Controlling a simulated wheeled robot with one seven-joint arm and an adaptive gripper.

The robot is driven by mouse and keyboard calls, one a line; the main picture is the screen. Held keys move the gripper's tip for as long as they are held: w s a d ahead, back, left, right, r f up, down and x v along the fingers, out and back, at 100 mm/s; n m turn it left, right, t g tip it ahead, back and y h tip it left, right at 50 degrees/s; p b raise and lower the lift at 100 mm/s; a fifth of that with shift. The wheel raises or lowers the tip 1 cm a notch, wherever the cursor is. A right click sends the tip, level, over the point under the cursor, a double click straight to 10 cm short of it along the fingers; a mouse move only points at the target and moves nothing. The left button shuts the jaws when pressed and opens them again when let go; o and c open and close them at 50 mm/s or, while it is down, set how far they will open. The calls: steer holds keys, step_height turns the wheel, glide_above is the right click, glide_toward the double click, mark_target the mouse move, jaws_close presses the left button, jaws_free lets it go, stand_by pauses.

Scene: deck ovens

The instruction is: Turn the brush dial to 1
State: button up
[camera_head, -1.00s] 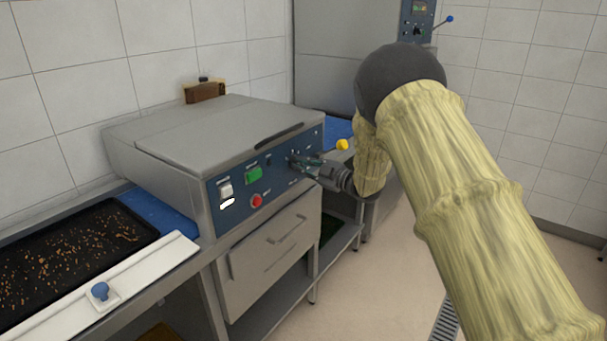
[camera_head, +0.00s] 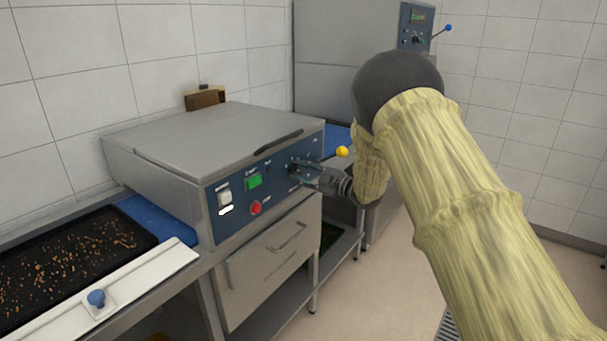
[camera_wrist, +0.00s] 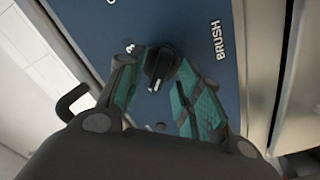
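The brush dial is a round black knob (camera_wrist: 161,64) with a light pointer mark, on the blue control panel (camera_wrist: 105,18). In the wrist view the word BRUSH is printed beside it. My gripper (camera_wrist: 160,112) is at the panel with its green-lined fingers spread on both sides of the dial. A gap shows between the fingers and I cannot tell if either one touches the knob. In the head view my gripper (camera_head: 297,170) is at the right part of the panel and hides the dial.
The panel also bears a green switch (camera_head: 253,181), a red button (camera_head: 255,208) and a white switch (camera_head: 224,196). A yellow-knobbed lever (camera_head: 342,152) sticks out just beyond my gripper. A black tray (camera_head: 75,255) lies at the left.

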steer(key=v, duration=1.2)
